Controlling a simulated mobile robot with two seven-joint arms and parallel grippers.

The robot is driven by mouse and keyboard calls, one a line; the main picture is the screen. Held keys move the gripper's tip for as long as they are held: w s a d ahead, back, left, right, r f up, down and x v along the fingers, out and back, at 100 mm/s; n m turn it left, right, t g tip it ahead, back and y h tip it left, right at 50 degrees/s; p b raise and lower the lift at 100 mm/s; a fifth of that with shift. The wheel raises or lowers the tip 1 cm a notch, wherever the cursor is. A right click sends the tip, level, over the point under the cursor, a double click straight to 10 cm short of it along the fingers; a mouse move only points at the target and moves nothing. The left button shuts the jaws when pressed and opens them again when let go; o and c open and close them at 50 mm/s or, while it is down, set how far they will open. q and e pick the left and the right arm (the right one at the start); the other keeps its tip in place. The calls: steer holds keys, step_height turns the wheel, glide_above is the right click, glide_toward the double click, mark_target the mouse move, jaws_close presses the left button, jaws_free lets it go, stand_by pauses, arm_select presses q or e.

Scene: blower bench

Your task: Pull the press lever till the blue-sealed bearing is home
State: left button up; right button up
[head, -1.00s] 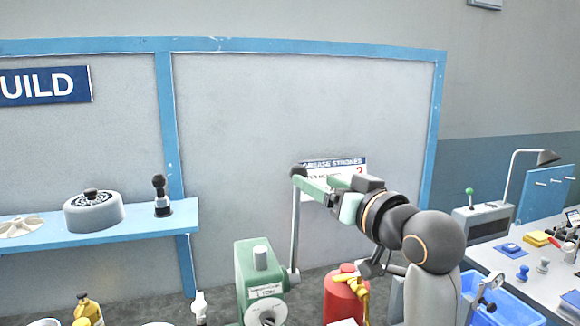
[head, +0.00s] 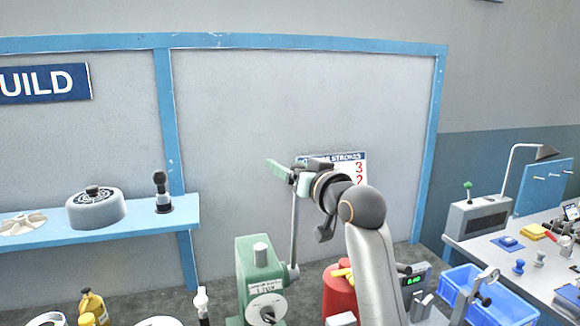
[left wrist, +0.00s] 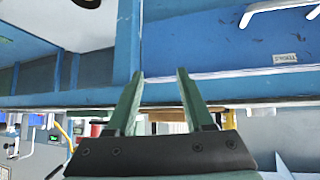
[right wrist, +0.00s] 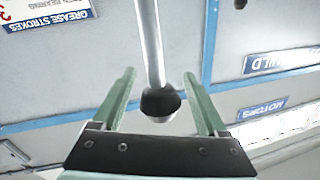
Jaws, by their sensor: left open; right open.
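The green press (head: 246,280) stands at the bottom middle of the head view, with a pale round disc on its front. Its steel lever (head: 294,232) rises nearly upright from the right side. My right gripper (head: 290,175) is open at the lever's top, which it hides in the head view. In the right wrist view, the lever's black knob (right wrist: 160,103) lies between the open fingers, with a gap on each side. My left gripper (left wrist: 160,72) is open and empty in the left wrist view, beside blue framing. The blue-sealed bearing is not visible in these frames.
A red canister (head: 340,292) stands right of the press, close under my right arm. Yellow bottles (head: 92,305) stand at the lower left. A blue shelf (head: 120,228) holds a round housing (head: 96,208). A blue bin (head: 480,300) is at the right.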

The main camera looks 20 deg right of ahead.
jaws_close()
stand_by(0.5)
stand_by(0.8)
